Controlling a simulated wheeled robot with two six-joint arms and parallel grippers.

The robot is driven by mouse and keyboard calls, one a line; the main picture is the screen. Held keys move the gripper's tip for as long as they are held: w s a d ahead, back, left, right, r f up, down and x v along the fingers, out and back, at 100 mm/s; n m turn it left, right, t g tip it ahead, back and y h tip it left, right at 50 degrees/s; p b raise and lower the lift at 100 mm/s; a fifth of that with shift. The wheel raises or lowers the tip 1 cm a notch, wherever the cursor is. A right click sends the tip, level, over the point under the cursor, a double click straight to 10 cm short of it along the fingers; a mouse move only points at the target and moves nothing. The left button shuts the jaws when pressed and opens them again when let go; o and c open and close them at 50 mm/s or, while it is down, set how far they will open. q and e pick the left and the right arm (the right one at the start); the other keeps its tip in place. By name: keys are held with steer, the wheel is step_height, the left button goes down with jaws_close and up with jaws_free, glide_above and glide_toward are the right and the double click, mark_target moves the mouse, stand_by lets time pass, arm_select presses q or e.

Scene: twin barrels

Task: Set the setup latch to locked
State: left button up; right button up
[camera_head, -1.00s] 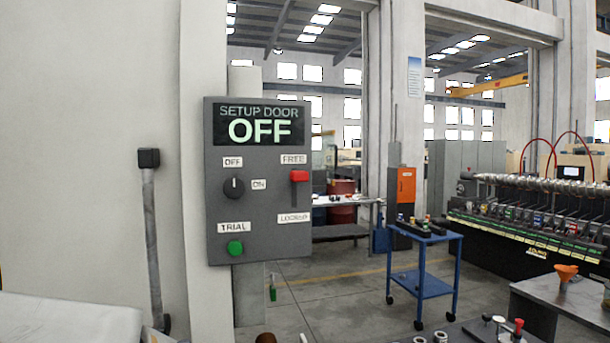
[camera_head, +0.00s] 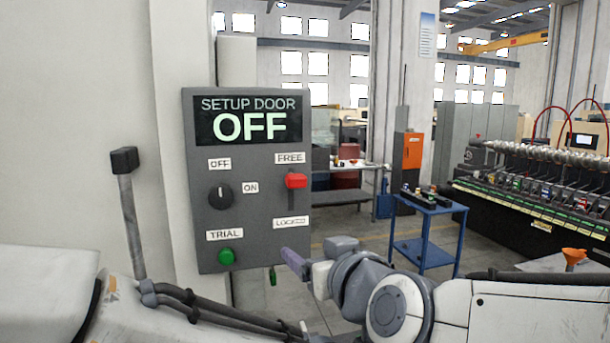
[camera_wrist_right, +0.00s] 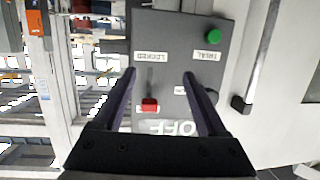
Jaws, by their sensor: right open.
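The setup latch is a red handle (camera_head: 296,181) in a vertical slot on the grey SETUP DOOR panel (camera_head: 245,205). It sits at the top of the slot, beside the FREE label (camera_head: 290,158); the LOCKED label (camera_head: 291,222) is at the bottom. The panel display (camera_head: 248,119) reads OFF. My right gripper (camera_head: 297,263) is below the panel's lower right corner in the head view. The right wrist view shows the panel upside down, with the red handle (camera_wrist_right: 149,105) between the open fingers (camera_wrist_right: 159,76) in the picture. Contact cannot be seen. My left gripper is not in view.
The panel also holds a black OFF/ON knob (camera_head: 220,196) and a green TRIAL button (camera_head: 226,257). A grey lever with a black end (camera_head: 125,160) stands left of it. A blue cart (camera_head: 425,228) stands behind to the right, with open floor around it.

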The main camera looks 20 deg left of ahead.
mark_target(298, 182)
step_height(298, 182, up, 8)
steer(key=w+m+t, duration=0.1)
steer(key=w+t, duration=0.1)
steer(key=t, duration=0.1)
steer(key=p+x, duration=0.1)
steer(key=x, duration=0.2)
steer(key=p+x, duration=0.1)
steer(key=x, duration=0.2)
steer(key=p+x, duration=0.1)
steer(key=x, duration=0.2)
steer(key=shift+s+a+r+p, duration=0.25)
steer(key=shift+a+r+p, duration=0.05)
steer(key=shift+r+p, duration=0.1)
steer(key=shift+w+a+f, duration=0.1)
steer(key=shift+w+a, duration=0.25)
steer(key=shift+w, duration=0.15)
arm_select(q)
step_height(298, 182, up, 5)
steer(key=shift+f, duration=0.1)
arm_select(e)
jaws_close()
